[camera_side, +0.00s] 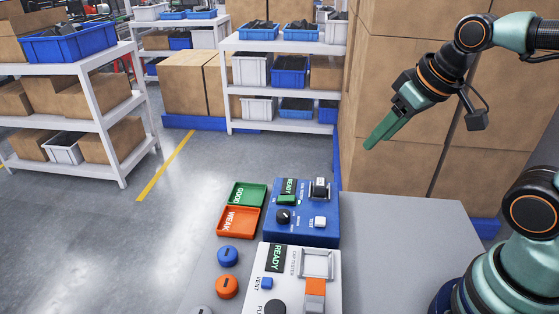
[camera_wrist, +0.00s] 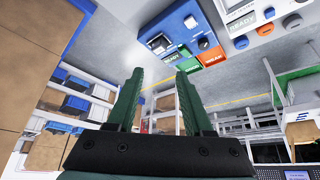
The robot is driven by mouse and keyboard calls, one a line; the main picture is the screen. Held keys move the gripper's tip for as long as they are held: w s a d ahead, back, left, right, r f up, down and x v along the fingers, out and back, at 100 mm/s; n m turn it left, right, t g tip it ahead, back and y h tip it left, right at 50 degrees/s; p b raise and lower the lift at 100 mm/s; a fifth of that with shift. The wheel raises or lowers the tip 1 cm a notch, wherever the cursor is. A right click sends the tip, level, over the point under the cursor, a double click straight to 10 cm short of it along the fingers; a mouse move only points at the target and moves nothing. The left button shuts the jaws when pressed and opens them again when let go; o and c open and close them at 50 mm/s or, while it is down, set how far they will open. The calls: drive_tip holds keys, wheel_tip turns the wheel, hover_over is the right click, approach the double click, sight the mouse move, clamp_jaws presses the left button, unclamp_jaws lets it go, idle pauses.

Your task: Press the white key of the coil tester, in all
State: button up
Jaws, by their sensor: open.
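The blue coil tester (camera_side: 278,229) stands on the grey table in the side view, with a display reading READY (camera_side: 289,187). Its white key (camera_side: 319,222) is at the front right, beside a black knob (camera_side: 283,216). A clamp-like fixture (camera_side: 319,189) is at its back right. In the wrist view the blue tester (camera_wrist: 174,28) is at the top, with the white key (camera_wrist: 190,22) near its upper part. My gripper (camera_side: 370,145) is up in the air, right of and above the tester, apart from it. In the wrist view its fingers (camera_wrist: 160,74) are spread with nothing between them.
A white tester (camera_side: 251,289) stands in front of the blue one. A green GOOD tray (camera_side: 247,194) and an orange WEAK tray (camera_side: 239,221) lie left of it. Blue (camera_side: 228,256) and orange (camera_side: 227,286) round pieces are nearby. The table's right part (camera_side: 400,225) is clear; stacked cartons (camera_side: 395,80) stand behind.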

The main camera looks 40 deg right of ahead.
clamp_jaws()
idle(1.4)
